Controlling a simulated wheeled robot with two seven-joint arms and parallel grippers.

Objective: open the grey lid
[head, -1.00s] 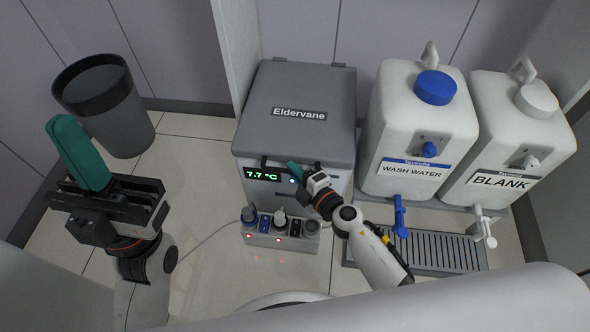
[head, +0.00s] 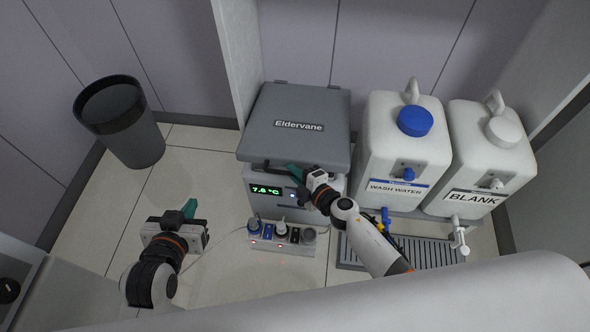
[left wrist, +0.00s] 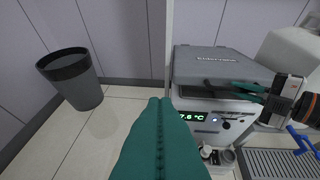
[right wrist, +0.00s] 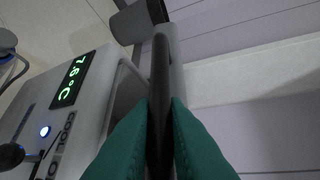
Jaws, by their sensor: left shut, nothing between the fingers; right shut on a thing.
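The grey lid (head: 298,105), labelled Eldervane, sits on the cooler box (head: 262,207) in the middle of the head view. Its front edge is raised slightly, with a narrow gap above the body in the left wrist view (left wrist: 215,70). My right gripper (head: 292,171) is shut on the dark handle bar (right wrist: 160,75) at the lid's front; the fingers partly cover the bar. My left gripper (head: 190,207) is shut and empty, left of the cooler and apart from it. Its closed teal fingers fill the middle of the left wrist view (left wrist: 158,130).
A socket strip (head: 280,236) with plugs lies before the cooler. White wash water (head: 400,145) and blank (head: 480,160) canisters stand close on the right, above a drain grate (head: 430,252). A dark bin (head: 130,130) stands at left; floor between it and the cooler is clear.

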